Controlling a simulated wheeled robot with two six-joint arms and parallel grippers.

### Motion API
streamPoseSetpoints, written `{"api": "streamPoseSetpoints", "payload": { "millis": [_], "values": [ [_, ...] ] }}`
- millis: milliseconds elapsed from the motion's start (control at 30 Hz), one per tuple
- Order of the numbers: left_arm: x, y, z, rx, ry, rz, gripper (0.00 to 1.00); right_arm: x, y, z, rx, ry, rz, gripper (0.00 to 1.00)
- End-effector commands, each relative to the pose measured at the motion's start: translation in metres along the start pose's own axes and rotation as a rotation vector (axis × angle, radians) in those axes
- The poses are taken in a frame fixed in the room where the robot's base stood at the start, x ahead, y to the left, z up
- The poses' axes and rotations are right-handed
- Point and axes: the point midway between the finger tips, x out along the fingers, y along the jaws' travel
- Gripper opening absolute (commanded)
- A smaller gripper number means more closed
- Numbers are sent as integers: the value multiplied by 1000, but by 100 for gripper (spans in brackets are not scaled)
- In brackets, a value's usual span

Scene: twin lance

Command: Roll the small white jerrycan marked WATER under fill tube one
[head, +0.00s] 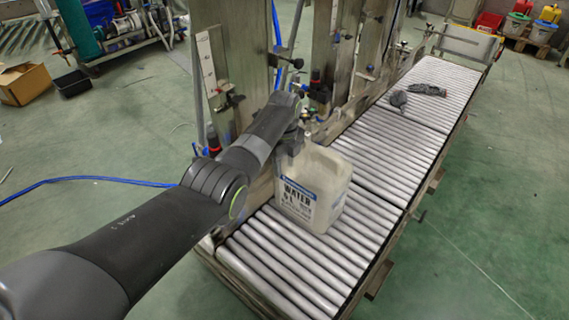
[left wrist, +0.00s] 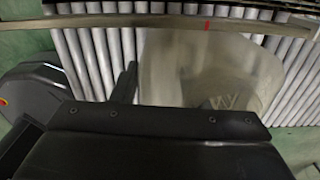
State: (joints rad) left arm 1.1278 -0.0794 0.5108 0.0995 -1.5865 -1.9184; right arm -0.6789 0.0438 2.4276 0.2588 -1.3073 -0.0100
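The small white jerrycan (head: 325,200), with a blue label band and the word WATER, stands upright on the roller conveyor (head: 290,262) at its near end. My left gripper (head: 290,150) is at the upper left of the jerrycan, by its neck and handle; the arm and can hide its fingertips. In the left wrist view the pale jerrycan (left wrist: 215,75) fills the middle, close behind the dark gripper body, with one finger (left wrist: 127,85) at its left side. I cannot tell whether the gripper is holding it. Fittings hang above the can, but I cannot tell which is fill tube one. My right gripper is not in view.
Steel uprights (head: 238,65) with valves line the conveyor's left side. A dark object (head: 428,90) and a grey one (head: 399,99) lie on the far rollers. The rollers between are clear. A rail with a red mark (left wrist: 206,25) crosses the wrist view. A blue hose (head: 95,179) lies on the floor.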

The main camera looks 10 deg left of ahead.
Motion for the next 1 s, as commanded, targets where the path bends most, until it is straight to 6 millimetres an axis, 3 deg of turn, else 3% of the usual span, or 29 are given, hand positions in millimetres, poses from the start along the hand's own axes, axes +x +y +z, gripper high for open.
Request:
{"api": "streamPoseSetpoints", "payload": {
  "millis": [33, 167, 533, 700, 1000],
  "values": [
    [1, 0, 0, -1, 0, 1, 48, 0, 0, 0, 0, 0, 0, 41],
    [0, 0, 0, -1, 0, 1, 64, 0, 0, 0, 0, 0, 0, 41],
    [-8, 0, 0, 0, 0, 0, 64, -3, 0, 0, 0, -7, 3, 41],
    [-39, 0, 0, 0, -1, -3, 64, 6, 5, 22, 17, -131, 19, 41],
    [-113, 0, 1, -1, -1, -3, 64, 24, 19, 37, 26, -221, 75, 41]
  ]
}}
